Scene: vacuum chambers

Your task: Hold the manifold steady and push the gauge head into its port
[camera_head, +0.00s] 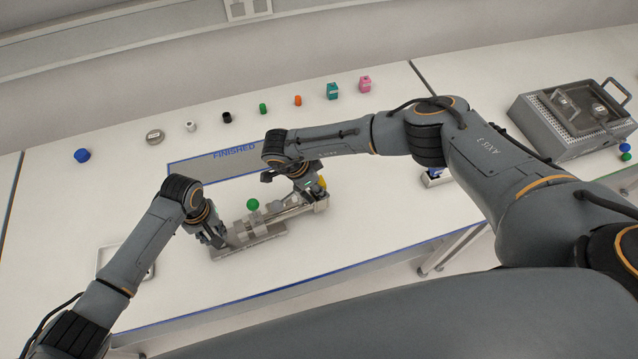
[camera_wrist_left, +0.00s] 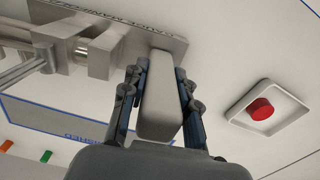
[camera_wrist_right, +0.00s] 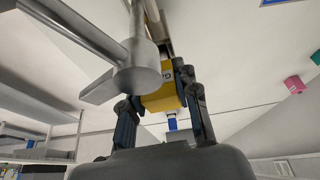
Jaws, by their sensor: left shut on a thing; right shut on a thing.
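The grey metal manifold (camera_head: 262,232), with tubes on a flat base plate, lies at the table's middle front. My left gripper (camera_head: 216,241) is at its left end. In the left wrist view, the left gripper (camera_wrist_left: 158,75) is shut on a grey upright block (camera_wrist_left: 160,108) on the plate. My right gripper (camera_head: 316,193) is at the manifold's right end. In the right wrist view, the right gripper (camera_wrist_right: 160,82) is shut on the yellow gauge head (camera_wrist_right: 161,98), beside the round end of a metal tube (camera_wrist_right: 142,72). The port and any contact with it are hidden.
A green ball (camera_head: 252,204) shows at the manifold. Behind is the blue-edged FINISHED area (camera_head: 190,170). Several small coloured parts line the table's back. A shallow white tray (camera_wrist_left: 236,121) holds a red part (camera_wrist_left: 261,109). A grey case (camera_head: 545,135) stands at right.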

